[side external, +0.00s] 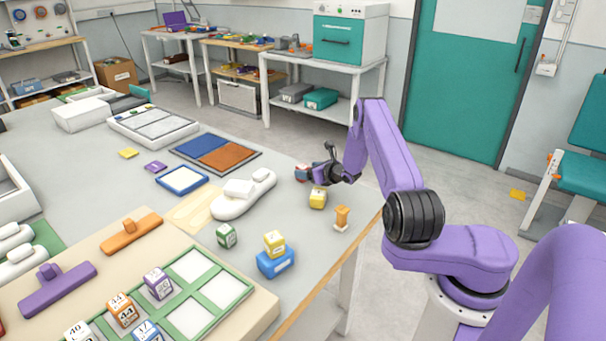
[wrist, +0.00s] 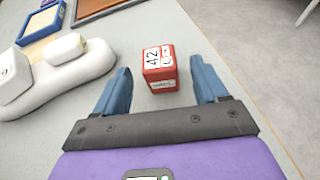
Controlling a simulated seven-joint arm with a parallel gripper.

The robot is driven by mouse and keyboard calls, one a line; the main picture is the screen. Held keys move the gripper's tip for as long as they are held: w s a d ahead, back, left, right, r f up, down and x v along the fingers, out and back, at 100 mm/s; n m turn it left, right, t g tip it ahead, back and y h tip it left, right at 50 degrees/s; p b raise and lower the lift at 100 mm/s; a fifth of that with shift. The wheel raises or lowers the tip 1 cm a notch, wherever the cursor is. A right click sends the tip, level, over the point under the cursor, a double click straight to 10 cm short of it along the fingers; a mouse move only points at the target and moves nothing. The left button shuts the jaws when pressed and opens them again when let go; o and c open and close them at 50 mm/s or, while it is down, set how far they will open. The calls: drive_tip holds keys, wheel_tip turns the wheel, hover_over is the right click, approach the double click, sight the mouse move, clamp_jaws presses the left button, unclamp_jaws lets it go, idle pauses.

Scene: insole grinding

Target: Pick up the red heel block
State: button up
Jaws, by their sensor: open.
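The red heel block (wrist: 159,68) stands on the table in the wrist view, with a white label reading 42 on its top and another label on its near side. My gripper (wrist: 163,82) is open, with one blue finger to the left of the block and one to the right. Gaps show between the fingers and the block. In the side view my gripper (side external: 318,172) is low over the table near its far right edge.
A white insole form (side external: 243,195) lies left of the block. A yellow block (side external: 318,198) and an orange peg (side external: 342,217) stand nearer the table edge. A yellow block sits on a blue one (side external: 275,264). A blue and brown tray (side external: 216,153) lies behind.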

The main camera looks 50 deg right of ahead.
drive_tip(key=shift+x, duration=2.95)
drive_tip(key=c, duration=1.1)
